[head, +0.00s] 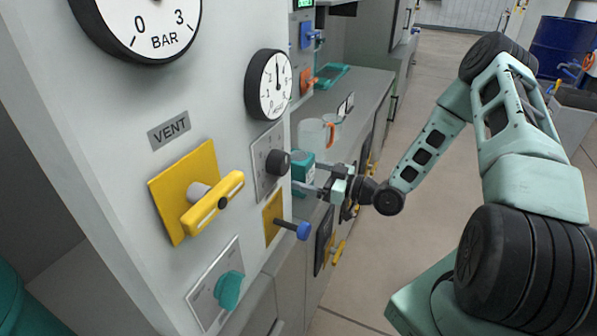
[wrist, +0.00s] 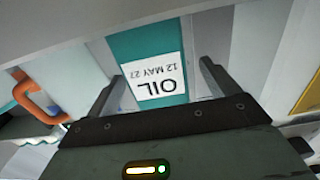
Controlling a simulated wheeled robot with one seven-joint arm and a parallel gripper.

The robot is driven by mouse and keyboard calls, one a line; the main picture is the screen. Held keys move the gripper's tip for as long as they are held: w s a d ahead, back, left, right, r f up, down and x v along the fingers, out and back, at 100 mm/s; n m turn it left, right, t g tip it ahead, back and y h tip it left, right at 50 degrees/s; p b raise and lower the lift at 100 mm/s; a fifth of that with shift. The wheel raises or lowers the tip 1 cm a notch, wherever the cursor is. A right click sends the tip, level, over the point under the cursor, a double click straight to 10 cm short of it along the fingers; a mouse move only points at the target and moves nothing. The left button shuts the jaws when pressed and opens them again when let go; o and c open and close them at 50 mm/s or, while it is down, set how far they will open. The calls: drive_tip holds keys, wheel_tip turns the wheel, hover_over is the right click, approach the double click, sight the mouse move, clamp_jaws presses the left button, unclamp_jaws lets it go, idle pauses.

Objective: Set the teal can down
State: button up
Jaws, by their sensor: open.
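The teal can (head: 303,170) is on the grey counter, partly hidden by the panel's edge in the head view. In the wrist view the can (wrist: 145,42) carries a white label reading "OIL 12 MAY 27", upside down in the picture. My gripper (head: 311,180) is open at the can. In the wrist view its fingers (wrist: 160,76) stand on either side of the label, with a gap visible beside the can at the right finger. The can's base is hidden, so its contact with the counter cannot be seen.
A clear mug with an orange handle (head: 331,133) stands close behind the can. The control panel's wall (head: 225,110) is close on the left, with a blue-tipped lever (head: 303,230) and a yellow handle (head: 212,203) sticking out. The counter (head: 372,88) continues behind; open floor lies right.

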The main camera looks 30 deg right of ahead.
drive_tip(key=shift+r+p+x, duration=0.2)
drive_tip(key=shift+p+x, duration=0.2)
drive_tip(key=shift+x, duration=0.95)
drive_tip(key=shift+r+p+x, duration=0.25)
drive_tip(key=shift+p+x, duration=0.1)
drive_tip(key=shift+x, duration=1)
drive_tip(key=shift+w+d, duration=0.1)
drive_tip(key=shift+d, duration=0.05)
drive_tip(key=c, duration=1.5)
drive_tip(key=shift+r, duration=0.1)
